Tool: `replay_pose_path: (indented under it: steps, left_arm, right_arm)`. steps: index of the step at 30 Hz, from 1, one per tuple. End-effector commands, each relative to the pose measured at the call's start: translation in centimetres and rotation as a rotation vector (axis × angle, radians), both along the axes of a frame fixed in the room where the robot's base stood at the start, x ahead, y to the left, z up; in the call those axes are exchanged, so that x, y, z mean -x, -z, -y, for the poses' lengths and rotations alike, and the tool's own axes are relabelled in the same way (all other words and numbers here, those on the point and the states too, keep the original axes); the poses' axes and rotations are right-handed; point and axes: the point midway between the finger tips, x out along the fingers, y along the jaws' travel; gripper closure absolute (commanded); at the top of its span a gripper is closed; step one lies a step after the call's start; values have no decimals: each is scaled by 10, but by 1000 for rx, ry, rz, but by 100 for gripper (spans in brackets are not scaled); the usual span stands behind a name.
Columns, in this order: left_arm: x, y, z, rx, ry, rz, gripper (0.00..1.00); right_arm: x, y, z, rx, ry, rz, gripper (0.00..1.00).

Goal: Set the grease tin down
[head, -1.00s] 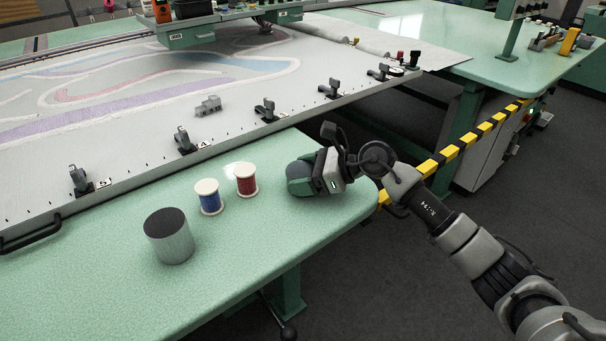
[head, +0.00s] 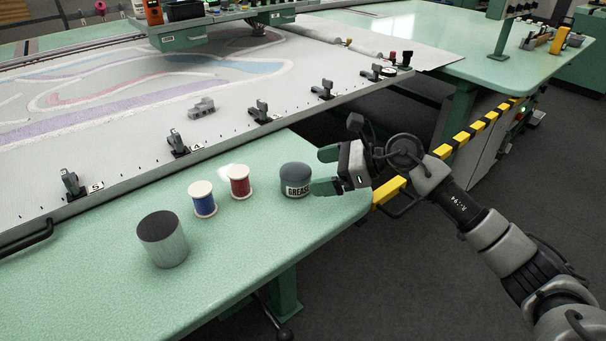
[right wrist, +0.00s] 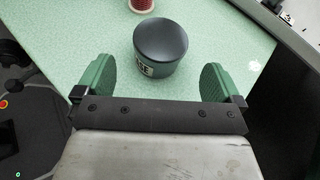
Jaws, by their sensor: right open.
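The grease tin (head: 296,180) is a short dark grey cylinder with a pale GREASE label. It stands upright on the green table (head: 110,285), near its right end. My right gripper (head: 326,170) is open just to the right of the tin. In the right wrist view the tin (right wrist: 160,48) sits ahead of the two green fingers (right wrist: 155,85), with a gap on each side. My left gripper is not in view.
A red thread spool (head: 239,182) and a blue thread spool (head: 203,200) stand left of the tin. A grey metal cylinder (head: 163,240) stands further left. The frame with clamps (head: 258,112) runs behind. Bare table lies in front.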

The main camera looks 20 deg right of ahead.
Motion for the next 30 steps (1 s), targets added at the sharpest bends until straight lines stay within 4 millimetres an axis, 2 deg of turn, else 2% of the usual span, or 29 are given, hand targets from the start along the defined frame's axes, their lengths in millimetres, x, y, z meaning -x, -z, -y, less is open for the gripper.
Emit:
replay_pose_path:
  steps: [3, 10, 30]
  left_arm:
    - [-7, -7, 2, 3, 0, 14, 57]
    - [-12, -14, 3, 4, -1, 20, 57]
    - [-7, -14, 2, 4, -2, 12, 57]
  right_arm:
    - [12, -8, 21, 3, 2, 1, 3]
    - [25, -20, 42, 0, 0, 0, 3]
    - [27, -22, 45, -1, 0, 0, 3]
